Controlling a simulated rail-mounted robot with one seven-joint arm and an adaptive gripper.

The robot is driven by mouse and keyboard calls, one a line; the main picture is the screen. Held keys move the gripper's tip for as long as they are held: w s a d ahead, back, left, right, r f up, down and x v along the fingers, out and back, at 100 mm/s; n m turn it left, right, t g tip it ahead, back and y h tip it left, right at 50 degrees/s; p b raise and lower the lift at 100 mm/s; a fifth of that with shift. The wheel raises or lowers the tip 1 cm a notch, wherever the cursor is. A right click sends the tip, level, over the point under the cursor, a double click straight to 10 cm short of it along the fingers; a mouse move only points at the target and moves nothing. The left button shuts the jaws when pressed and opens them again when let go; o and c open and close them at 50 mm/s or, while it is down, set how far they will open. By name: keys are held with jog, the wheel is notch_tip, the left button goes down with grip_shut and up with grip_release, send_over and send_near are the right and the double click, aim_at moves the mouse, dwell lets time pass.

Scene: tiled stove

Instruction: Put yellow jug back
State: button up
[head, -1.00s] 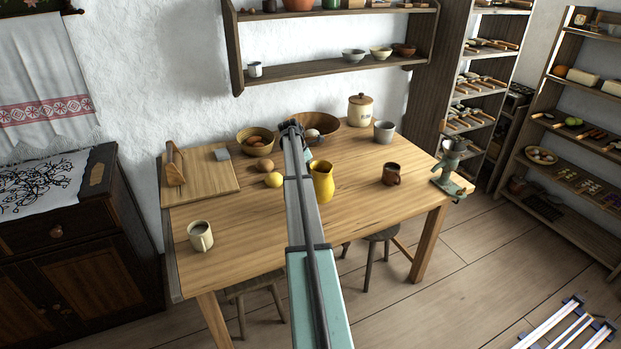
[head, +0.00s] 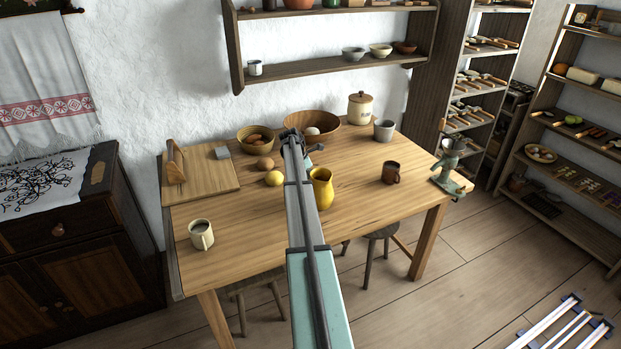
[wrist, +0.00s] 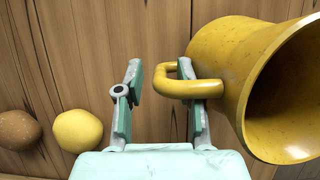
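The yellow jug (head: 322,189) stands upright on the wooden table, just right of my arm in the head view. In the wrist view the jug (wrist: 265,85) fills the right side with its dark mouth showing. Its handle (wrist: 170,90) points left, and the handle's outer bend lies between my fingers. My gripper (wrist: 160,105) is open, with a clear gap between the fingers. The handle crosses over the right finger, and the left finger is apart from it. I cannot tell whether the right finger touches the jug. In the head view my arm largely hides the fingers.
A brown mug (head: 390,173), grey cup (head: 384,131), lidded crock (head: 360,108) and wooden bowl (head: 325,121) stand on the table. A wall shelf (head: 330,68) hangs behind. The table's front right is clear.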

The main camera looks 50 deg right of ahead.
jog(key=shift+r, duration=0.1)
jog(key=b+v, duration=0.2)
jog(key=v, duration=1)
jog(key=shift+b, duration=0.4)
